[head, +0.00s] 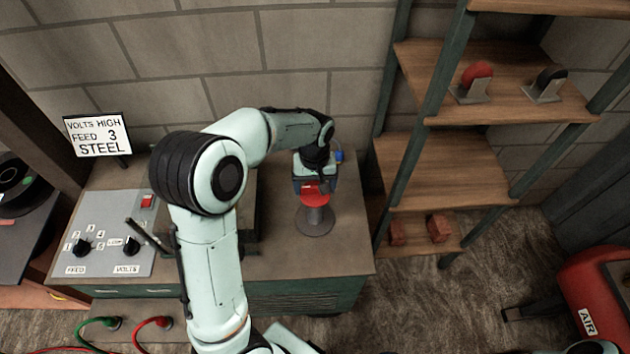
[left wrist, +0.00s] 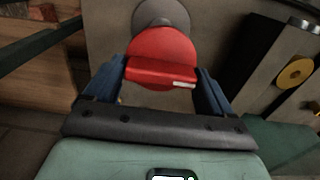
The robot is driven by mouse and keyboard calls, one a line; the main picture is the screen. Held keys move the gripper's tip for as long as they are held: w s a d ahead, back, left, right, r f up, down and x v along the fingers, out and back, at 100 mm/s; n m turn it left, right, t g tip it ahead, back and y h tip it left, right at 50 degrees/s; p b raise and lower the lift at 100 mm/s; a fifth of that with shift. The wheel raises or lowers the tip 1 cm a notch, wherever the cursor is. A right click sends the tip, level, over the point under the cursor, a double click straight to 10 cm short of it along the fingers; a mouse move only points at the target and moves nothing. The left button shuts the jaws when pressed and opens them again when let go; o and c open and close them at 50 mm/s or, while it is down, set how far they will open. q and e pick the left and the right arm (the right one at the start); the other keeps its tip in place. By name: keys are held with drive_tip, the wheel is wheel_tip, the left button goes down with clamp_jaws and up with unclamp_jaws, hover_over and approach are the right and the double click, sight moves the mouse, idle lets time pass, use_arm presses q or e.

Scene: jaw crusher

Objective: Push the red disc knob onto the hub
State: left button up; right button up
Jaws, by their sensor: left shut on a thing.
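The red disc knob (head: 315,193) is at the top of a grey hub post with a round base (head: 314,222) on the bench. I cannot tell from these views whether it is fully seated on the hub. My left gripper (head: 316,184) comes down from above and is shut on the knob. In the left wrist view the red knob (left wrist: 162,62), with a raised bar and a small white mark, sits between the blue fingers of my left gripper (left wrist: 163,82). Part of the grey hub base (left wrist: 160,14) shows beyond it. My right gripper is not in view.
A control panel (head: 105,232) with two black dials and a red switch lies on the bench (head: 345,250) at left. A sign (head: 97,134) stands behind it. A wooden shelf (head: 450,172) with red and black knobs on stands is right of the bench. A red tank (head: 590,290) is at far right.

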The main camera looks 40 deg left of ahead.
sight(315, 193)
use_arm(q)
wheel_tip(315, 193, down, 2)
drive_tip(key=shift+s+f+b, duration=0.1)
drive_tip(key=shift+f+b, duration=0.05)
drive_tip(key=shift+b, duration=0.3)
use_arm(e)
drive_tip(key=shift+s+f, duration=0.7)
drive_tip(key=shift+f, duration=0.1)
use_arm(q)
drive_tip(key=shift+f+b, duration=0.3)
drive_tip(key=shift+f, duration=0.3)
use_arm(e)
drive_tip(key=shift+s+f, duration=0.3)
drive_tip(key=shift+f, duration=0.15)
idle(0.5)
use_arm(q)
drive_tip(key=o, duration=0.8)
wheel_tip(315, 193, up, 13)
drive_tip(key=shift+r+p, duration=0.2)
drive_tip(key=shift+p, duration=0.45)
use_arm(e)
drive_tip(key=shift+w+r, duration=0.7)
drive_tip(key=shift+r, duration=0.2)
